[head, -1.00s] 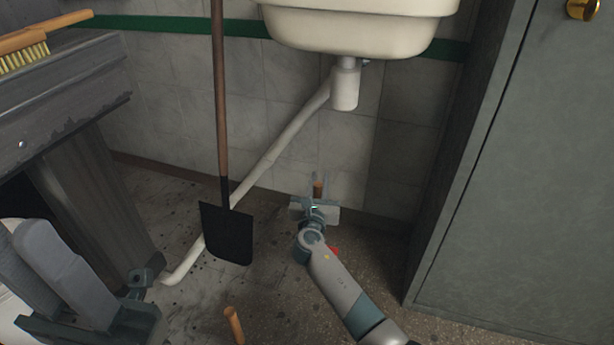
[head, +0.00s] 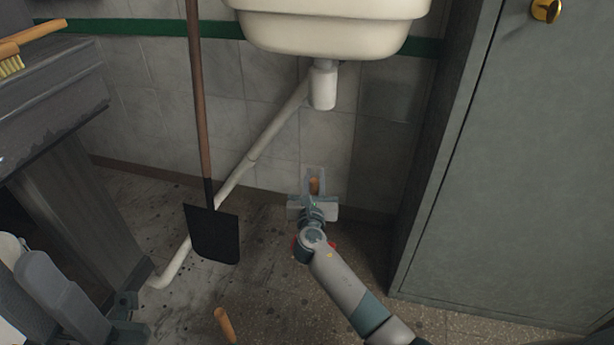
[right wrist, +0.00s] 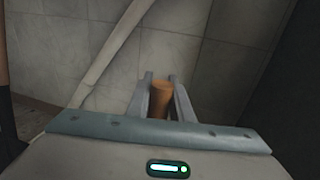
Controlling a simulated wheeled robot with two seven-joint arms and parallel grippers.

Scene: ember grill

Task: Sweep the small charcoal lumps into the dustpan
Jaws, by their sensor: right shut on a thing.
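My right gripper (head: 314,186) is shut on a short orange-brown wooden handle (head: 314,184), held upright before the tiled wall below the sink. The handle also shows between the fingers in the right wrist view (right wrist: 160,98); what it belongs to is hidden. Small dark specks on the floor (head: 172,212) may be charcoal lumps. Another wooden handle (head: 225,324) shows at the bottom edge. I cannot make out a dustpan. My left arm shows at the lower left, its gripper state unclear.
A black-bladed shovel (head: 212,235) stands by the wall, beside a slanting white pipe (head: 255,155). The sink (head: 325,28) overhangs. A grey cabinet (head: 490,170) closes the right side. A wooden brush (head: 22,40) lies on the dark bench (head: 60,95).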

